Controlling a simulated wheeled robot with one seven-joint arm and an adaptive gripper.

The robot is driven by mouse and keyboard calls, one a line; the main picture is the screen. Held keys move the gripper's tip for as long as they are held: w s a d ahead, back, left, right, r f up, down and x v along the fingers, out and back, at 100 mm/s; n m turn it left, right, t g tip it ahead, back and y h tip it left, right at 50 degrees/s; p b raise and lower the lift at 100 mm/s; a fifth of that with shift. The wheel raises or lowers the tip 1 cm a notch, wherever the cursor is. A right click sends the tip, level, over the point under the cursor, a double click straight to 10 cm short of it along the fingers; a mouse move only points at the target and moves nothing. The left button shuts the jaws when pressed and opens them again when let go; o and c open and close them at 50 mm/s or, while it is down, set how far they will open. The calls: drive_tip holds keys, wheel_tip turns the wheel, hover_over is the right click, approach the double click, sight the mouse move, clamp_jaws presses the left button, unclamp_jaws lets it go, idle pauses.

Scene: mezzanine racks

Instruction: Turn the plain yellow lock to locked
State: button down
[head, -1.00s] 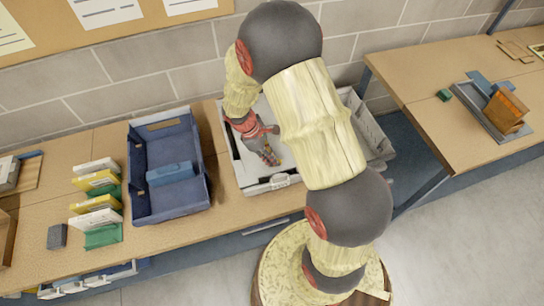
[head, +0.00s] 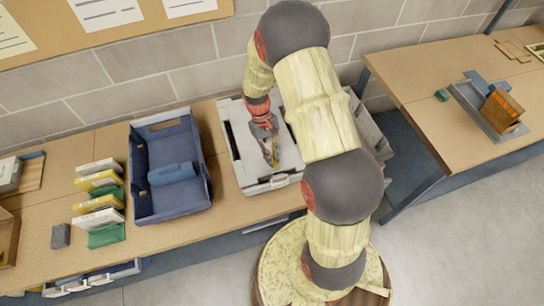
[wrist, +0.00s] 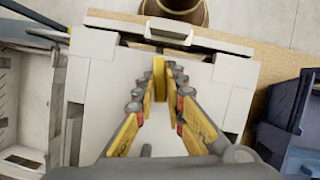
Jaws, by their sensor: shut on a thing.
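The yellow lock (wrist: 160,68) is a narrow upright yellow piece on the pale top of a white case (wrist: 103,50), in the middle of the wrist view. My gripper (wrist: 159,84) has its fingertips on both sides of this piece and is shut on it. In the head view my gripper (head: 273,158) reaches down onto the same white case (head: 240,160). The lock cannot be told apart from the yellow finger pads there. No locked or unlocked marking is readable.
A blue tray (head: 143,185) stands left of the case, also seen in the wrist view (wrist: 270,135). Several upright boxes (head: 97,205) stand farther left. A pale crate (head: 372,130) is right of the case, partly behind my arm. Another table (head: 430,95) stands at right.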

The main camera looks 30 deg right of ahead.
drive_tip(key=shift+m+y, duration=0.5)
drive_tip(key=shift+m, duration=0.7)
drive_tip(key=c, duration=1.8)
unclamp_jaws()
drive_tip(key=shift+c, duration=0.2)
drive_tip(key=shift+d+r, duration=0.1)
drive_tip(key=v, duration=1.2)
